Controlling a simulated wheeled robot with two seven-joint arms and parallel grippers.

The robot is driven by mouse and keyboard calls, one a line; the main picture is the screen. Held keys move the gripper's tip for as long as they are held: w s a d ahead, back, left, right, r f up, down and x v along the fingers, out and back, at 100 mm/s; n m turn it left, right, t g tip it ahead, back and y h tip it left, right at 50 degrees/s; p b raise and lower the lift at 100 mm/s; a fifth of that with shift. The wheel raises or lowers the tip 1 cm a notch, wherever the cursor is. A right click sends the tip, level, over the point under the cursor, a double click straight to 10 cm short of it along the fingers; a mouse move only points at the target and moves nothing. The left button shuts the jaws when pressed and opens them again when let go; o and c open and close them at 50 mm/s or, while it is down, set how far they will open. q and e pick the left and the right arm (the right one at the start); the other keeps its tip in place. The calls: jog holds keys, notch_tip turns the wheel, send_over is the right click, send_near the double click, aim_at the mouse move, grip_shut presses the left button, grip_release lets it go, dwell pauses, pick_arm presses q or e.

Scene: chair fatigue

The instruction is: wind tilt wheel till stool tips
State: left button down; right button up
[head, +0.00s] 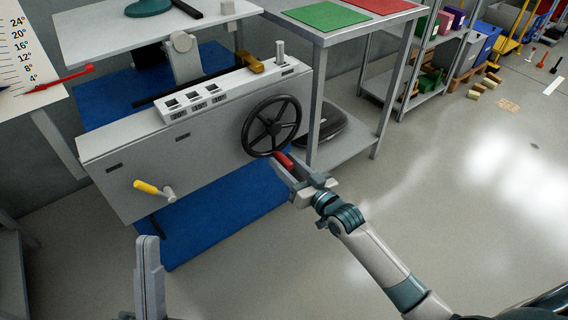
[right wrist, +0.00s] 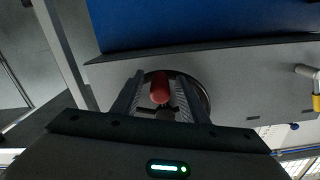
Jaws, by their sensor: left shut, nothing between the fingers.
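The black tilt wheel (head: 271,125) is on the front of a grey machine box. Its red handle (head: 284,160) is at the wheel's lower right. My right gripper (head: 291,172) is around this handle; in the right wrist view the red handle (right wrist: 160,88) lies between the two fingers, with a gap seeming to show on each side. My left gripper (head: 149,250) is shut and empty, low in front of the box. A pale platform (head: 100,32) above the box bears a dark teal foot (head: 148,6), perhaps the stool's, cut by the top edge. The red pointer (head: 60,80) lies just below the 4° mark.
A yellow-handled crank (head: 150,187) sticks out of the box's lower left. A metal table with a green mat (head: 327,16) and a red mat (head: 380,4) stands right of the wheel. A blue mat (head: 220,215) lies beneath.

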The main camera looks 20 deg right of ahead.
jog(key=shift+w+a, duration=0.15)
jog(key=shift+w, duration=0.25)
grip_shut()
pick_arm(q)
jog(key=shift+a+r, duration=0.15)
jog(key=shift+r, duration=0.15)
